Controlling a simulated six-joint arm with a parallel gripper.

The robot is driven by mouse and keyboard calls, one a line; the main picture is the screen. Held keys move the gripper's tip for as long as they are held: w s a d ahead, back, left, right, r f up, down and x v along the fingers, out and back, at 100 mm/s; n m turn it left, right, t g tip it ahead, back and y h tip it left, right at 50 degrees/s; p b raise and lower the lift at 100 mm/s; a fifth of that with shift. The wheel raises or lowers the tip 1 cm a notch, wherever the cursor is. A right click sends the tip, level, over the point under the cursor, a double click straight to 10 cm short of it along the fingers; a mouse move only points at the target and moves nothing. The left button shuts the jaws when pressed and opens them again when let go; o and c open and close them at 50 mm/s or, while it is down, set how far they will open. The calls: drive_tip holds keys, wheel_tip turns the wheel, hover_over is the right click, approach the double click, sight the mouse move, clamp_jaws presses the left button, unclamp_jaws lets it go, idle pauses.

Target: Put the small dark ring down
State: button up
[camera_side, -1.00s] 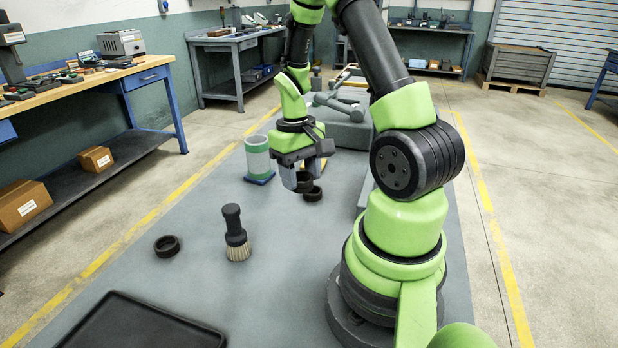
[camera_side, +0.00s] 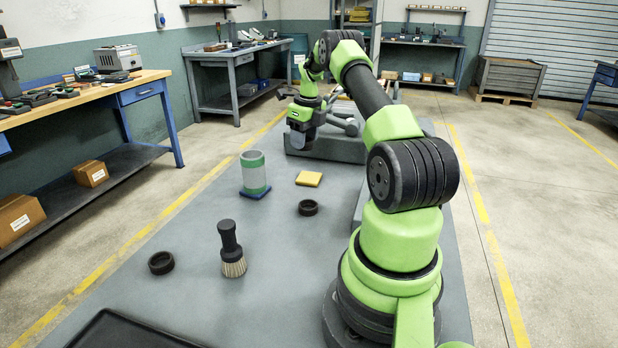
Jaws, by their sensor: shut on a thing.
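My gripper (camera_side: 299,141) is at the far end of the table, raised beside the grey grinder, with its fingers pointing down. It is shut on the small dark ring, which is too small and dark there to make out clearly against the fingers. Two other dark rings lie flat on the table: one (camera_side: 308,208) right of the green-and-white cylinder, one (camera_side: 161,263) at the left near the brush. My gripper is well beyond both.
The grinder (camera_side: 345,150) has grey knobbed arms close to my gripper. A green-and-white cylinder (camera_side: 254,172) stands on a blue base. A yellow pad (camera_side: 309,179), an upright brush (camera_side: 231,250) and a black tray (camera_side: 125,333) are on the table. The middle is clear.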

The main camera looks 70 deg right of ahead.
sight(308, 176)
drive_tip(key=d+m, duration=0.1)
drive_tip(key=m, duration=0.1)
drive_tip(key=d+m, duration=0.1)
drive_tip(key=shift+s+r+m, duration=0.1)
drive_tip(key=shift+s+m, duration=0.2)
drive_tip(key=shift+m, duration=0.1)
wheel_tip(308, 176, down, 10)
drive_tip(key=shift+r, duration=0.1)
drive_tip(key=o, duration=1)
drive_tip(key=shift+c, duration=0.2)
